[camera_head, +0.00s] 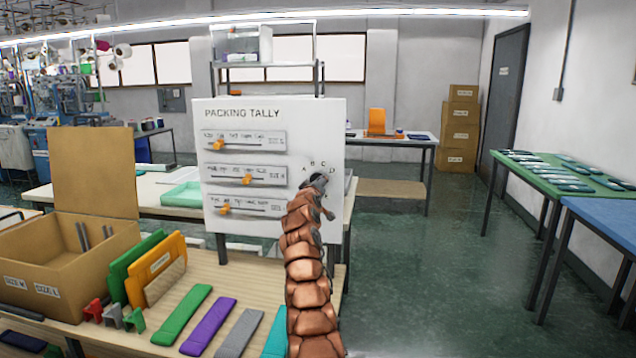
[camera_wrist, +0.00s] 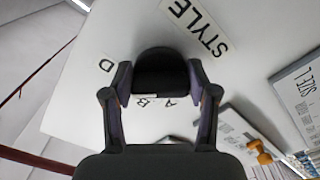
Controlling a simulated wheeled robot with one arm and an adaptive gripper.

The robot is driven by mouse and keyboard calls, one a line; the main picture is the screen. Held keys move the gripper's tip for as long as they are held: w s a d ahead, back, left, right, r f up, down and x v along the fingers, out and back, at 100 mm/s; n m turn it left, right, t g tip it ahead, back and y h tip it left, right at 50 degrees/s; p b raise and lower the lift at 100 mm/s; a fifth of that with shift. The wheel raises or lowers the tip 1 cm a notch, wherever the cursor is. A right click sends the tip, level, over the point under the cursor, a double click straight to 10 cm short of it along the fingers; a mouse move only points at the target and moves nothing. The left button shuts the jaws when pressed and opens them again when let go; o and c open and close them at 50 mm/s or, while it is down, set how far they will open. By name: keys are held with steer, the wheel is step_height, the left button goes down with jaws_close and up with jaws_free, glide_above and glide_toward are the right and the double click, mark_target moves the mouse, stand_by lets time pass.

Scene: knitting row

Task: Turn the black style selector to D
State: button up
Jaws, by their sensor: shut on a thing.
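The black style selector (camera_wrist: 161,66) is a round knob on the white PACKING TALLY board (camera_head: 327,122). In the wrist view my gripper (camera_wrist: 160,84) has one finger on each side of the knob and is shut on it. The letter D (camera_wrist: 105,65) lies left of the knob, and B (camera_wrist: 151,101) and A (camera_wrist: 170,102) lie below it. C is hidden there, and I cannot make out where the knob points. The STYLE label (camera_wrist: 194,27) is at upper right. In the head view my gripper (camera_head: 318,182) covers the knob, below the small letters.
Three sliders with orange handles sit on the board left of the selector, the middle one (camera_head: 247,180) among them. A bench (camera_head: 240,280) below holds a cardboard box (camera_head: 60,260), coloured strips and panels. Green floor (camera_head: 430,260) is open to the right.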

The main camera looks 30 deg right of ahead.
steer(key=shift+m, duration=0.7)
steer(key=o, duration=1.1)
steer(key=shift+o, duration=0.2)
steer(key=shift+f, duration=0.1)
steer(key=shift+s+a+f, duration=0.1)
steer(key=shift+a, duration=0.05)
steer(key=v, duration=0.7)
